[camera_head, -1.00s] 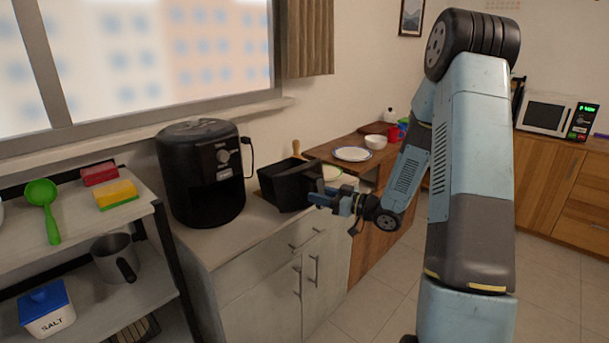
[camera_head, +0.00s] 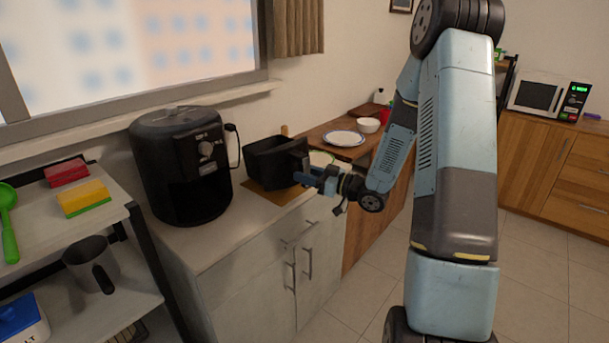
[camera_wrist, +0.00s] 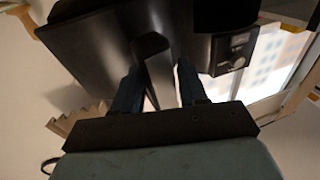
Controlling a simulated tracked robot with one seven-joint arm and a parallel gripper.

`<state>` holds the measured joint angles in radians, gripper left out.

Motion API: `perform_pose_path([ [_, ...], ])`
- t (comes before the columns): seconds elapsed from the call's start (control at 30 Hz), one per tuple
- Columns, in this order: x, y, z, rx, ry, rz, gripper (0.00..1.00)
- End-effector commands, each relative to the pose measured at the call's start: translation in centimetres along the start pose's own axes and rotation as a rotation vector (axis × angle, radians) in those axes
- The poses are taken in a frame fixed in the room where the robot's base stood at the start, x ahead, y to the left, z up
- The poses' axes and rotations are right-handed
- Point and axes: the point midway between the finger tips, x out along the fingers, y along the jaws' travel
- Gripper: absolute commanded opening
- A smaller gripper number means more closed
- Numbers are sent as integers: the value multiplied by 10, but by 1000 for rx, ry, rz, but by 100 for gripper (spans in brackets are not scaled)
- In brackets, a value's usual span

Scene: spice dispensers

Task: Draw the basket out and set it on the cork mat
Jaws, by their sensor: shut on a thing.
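The black basket (camera_head: 270,163) is out of the black air fryer (camera_head: 165,150), to its right. It is over the brown cork mat (camera_head: 272,196) on the pale counter. Part of the mat shows below the basket; I cannot tell whether they touch. My gripper (camera_head: 311,178) is at the basket's right side, shut on its handle. In the wrist view, the dark handle (camera_wrist: 155,70) lies between my two fingers, with the basket's front (camera_wrist: 95,50) beyond. The fryer's cavity is dark and empty of the basket.
A wooden-handled item (camera_head: 284,130) stands behind the basket. A plate (camera_head: 344,138) and a white bowl (camera_head: 368,125) sit on the wooden counter at back right. A shelf with sponges (camera_head: 84,197) and a metal mug (camera_head: 90,264) is at left.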

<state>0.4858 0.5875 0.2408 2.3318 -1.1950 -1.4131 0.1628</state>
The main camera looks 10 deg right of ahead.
Motion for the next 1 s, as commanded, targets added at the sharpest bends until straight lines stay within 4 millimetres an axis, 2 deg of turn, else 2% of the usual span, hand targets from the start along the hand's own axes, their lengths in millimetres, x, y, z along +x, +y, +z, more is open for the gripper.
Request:
perform_pose_path([
  [0.2, -6, -1, 2, -3, 135, 73, 0],
  [1.0, -6, -3, 46, -3, 129, 65, 0],
])
